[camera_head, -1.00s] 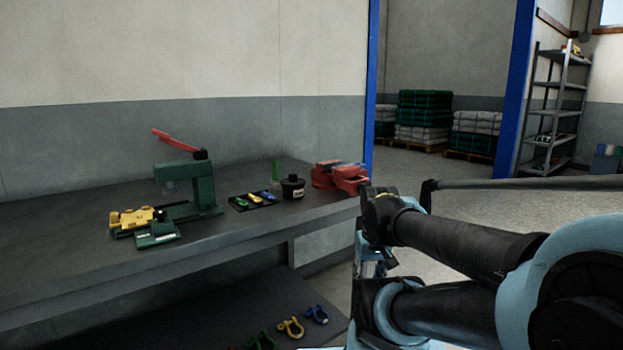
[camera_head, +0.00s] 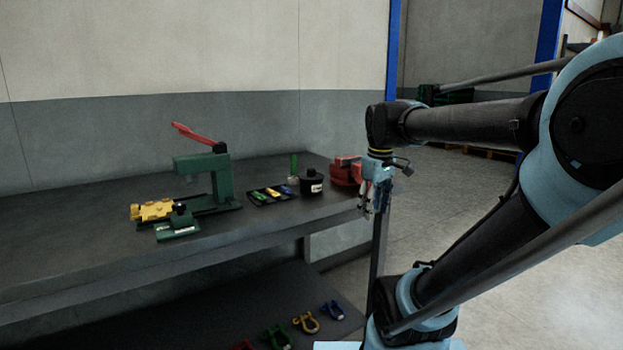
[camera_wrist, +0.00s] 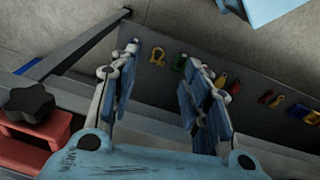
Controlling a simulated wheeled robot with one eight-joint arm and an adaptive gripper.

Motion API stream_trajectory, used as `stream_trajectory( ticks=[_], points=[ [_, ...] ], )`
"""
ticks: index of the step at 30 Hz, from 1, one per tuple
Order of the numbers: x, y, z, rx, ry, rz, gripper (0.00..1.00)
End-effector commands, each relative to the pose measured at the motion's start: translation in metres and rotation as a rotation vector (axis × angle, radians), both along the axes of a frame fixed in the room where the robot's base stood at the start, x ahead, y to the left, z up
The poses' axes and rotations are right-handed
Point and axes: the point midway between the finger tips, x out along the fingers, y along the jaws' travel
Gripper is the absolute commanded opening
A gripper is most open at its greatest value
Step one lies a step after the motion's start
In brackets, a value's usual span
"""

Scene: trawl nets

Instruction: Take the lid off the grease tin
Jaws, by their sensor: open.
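The grease tin (camera_head: 312,184) is a small black round tin with a pale label. It stands near the right end of the bench, between a black tray and the red vise. Its black lid (camera_head: 312,173) is on top. My gripper (camera_head: 373,212) hangs pointing down just off the bench's right end, to the right of the tin and in front of the vise. It is open and empty. In the wrist view its two blue fingers (camera_wrist: 158,95) are spread apart, over the bench edge and lower shelf. The tin is not clear in the wrist view.
The red vise (camera_head: 345,170) is close beside my gripper; its black knob (camera_wrist: 30,103) shows in the wrist view. A tray (camera_head: 258,200) of small coloured items and a green press (camera_head: 215,182) stand left. Coloured shackles (camera_head: 306,322) lie on the lower shelf.

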Motion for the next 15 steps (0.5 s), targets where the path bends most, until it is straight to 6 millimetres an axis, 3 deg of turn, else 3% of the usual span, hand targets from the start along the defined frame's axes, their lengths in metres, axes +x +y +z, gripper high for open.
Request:
stream_trajectory(
  ticks=[1,6,15],
  points=[
    [0.016,0.008,0.019,-0.009,0.006,0.080,0.43],
    [0.060,0.032,0.073,-0.038,0.027,0.356,0.43],
    [0.137,0.087,0.153,-0.079,0.061,0.845,0.43]
  ],
)
